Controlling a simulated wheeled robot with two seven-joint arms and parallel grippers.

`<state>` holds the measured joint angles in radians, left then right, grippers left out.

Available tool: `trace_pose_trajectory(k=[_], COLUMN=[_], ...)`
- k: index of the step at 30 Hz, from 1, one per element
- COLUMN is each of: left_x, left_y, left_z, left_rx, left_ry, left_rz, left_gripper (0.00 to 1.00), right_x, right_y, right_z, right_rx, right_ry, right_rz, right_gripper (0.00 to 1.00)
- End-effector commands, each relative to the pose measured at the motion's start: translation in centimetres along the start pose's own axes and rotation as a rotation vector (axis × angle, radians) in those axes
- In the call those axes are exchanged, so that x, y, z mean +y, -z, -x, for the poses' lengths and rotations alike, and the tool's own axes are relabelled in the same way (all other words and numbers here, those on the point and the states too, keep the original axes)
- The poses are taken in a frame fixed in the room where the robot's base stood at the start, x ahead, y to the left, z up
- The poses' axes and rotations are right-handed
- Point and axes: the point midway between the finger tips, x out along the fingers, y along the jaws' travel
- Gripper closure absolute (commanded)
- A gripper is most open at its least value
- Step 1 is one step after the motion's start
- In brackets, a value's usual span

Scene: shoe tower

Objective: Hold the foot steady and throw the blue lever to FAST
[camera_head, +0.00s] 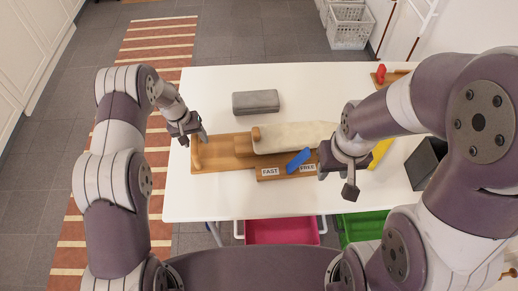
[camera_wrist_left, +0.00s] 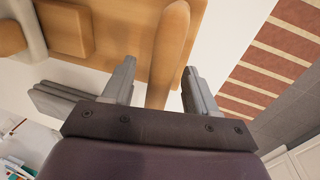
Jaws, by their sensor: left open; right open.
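A wooden base (camera_head: 230,143) lies on the white table with a cream, foot-shaped piece (camera_head: 298,136) along it. A rounded wooden upright (camera_head: 196,152) stands at its left end. The blue lever (camera_head: 299,160) sits slanted on the front block, between the FAST label (camera_head: 270,172) and the FREE label (camera_head: 308,167). My left gripper (camera_head: 194,138) is open at the base's left end. In the left wrist view its fingers are either side of the wooden upright (camera_wrist_left: 168,50); contact is unclear. My right gripper (camera_head: 338,182) is open, right of the FREE label, and hides the base's right end.
A grey block (camera_head: 256,102) lies behind the base. A yellow item (camera_head: 380,152) and a dark box (camera_head: 426,162) are at the right. A red item (camera_head: 381,74) stands at the back right. Pink (camera_head: 282,231) and green (camera_head: 362,227) bins are below the front edge. The table's front left is clear.

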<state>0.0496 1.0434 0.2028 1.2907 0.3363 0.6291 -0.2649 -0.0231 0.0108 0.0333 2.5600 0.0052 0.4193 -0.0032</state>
Motion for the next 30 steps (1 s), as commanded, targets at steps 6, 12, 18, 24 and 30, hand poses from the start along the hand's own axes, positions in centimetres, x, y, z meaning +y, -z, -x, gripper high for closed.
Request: trace_pose_trajectory(k=[6,12,18,24,30], left_x=[0.0,0.07,0.02,-0.04,0.0], left_y=[-0.01,0.15,0.13,0.09,-0.01], left_z=[0.03,0.25,0.1,-0.14,-0.26], left_rx=[0.0,0.004,0.003,0.003,0.0], left_ry=[0.0,-0.002,-0.001,0.0,0.0], left_rz=[0.0,0.001,0.001,0.001,0.001], left_gripper=[0.91,1.0,1.0,1.0,1.0], right_x=[0.0,0.0,0.0,0.0,0.0], right_y=[0.0,0.01,0.0,0.0,0.0], right_z=[0.0,0.04,0.03,0.01,-0.01], right_rx=[0.0,0.0,0.0,0.0,0.0], right_ry=[0.0,0.0,0.0,0.0,0.0], right_rz=[0.0,0.0,0.0,0.0,0.0], right_gripper=[0.57,0.57,0.57,0.57,0.57])
